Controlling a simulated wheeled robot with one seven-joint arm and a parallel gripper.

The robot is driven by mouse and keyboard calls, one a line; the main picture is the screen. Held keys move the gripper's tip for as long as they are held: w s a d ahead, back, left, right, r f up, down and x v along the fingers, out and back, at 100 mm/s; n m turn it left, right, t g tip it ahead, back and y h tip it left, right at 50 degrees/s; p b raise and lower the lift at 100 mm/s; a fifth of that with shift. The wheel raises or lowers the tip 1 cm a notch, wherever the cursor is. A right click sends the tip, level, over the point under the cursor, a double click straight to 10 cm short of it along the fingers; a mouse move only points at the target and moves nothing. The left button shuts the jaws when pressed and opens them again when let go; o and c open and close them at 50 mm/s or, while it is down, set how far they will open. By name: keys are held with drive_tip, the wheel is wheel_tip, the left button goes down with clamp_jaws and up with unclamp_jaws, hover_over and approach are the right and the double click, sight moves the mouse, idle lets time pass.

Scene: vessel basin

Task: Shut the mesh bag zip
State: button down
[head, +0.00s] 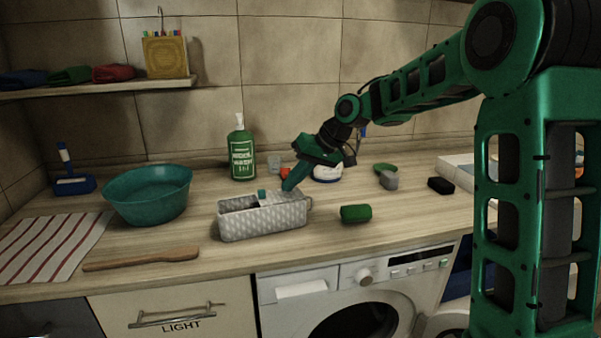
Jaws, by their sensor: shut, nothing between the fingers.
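The mesh bag (264,222) is a grey, box-shaped bag with a patterned side, standing on the counter in the middle of the head view. Its top shows a dark opening on the left part. A small teal piece (262,195) sits on its top near the middle; it may be the zip's pull, but it is too small to be sure. My gripper (288,187) is shut and empty, pointing down and left at the right part of the bag's top. I cannot tell whether its fingertips touch the bag.
A teal basin (148,195) stands left of the bag, with a striped cloth (50,246) and a wooden paddle (140,259) in front. A green bottle (242,154) stands behind. A green roll (356,213) lies right of the bag. The counter's front middle is clear.

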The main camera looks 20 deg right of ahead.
sight(267, 196)
drive_tip(key=shift+s+a+f, duration=0.1)
drive_tip(key=shift+a+f, duration=0.05)
drive_tip(key=shift+a, duration=0.95)
drive_tip(key=shift+a+f, duration=0.1)
drive_tip(key=shift+a, duration=0.95)
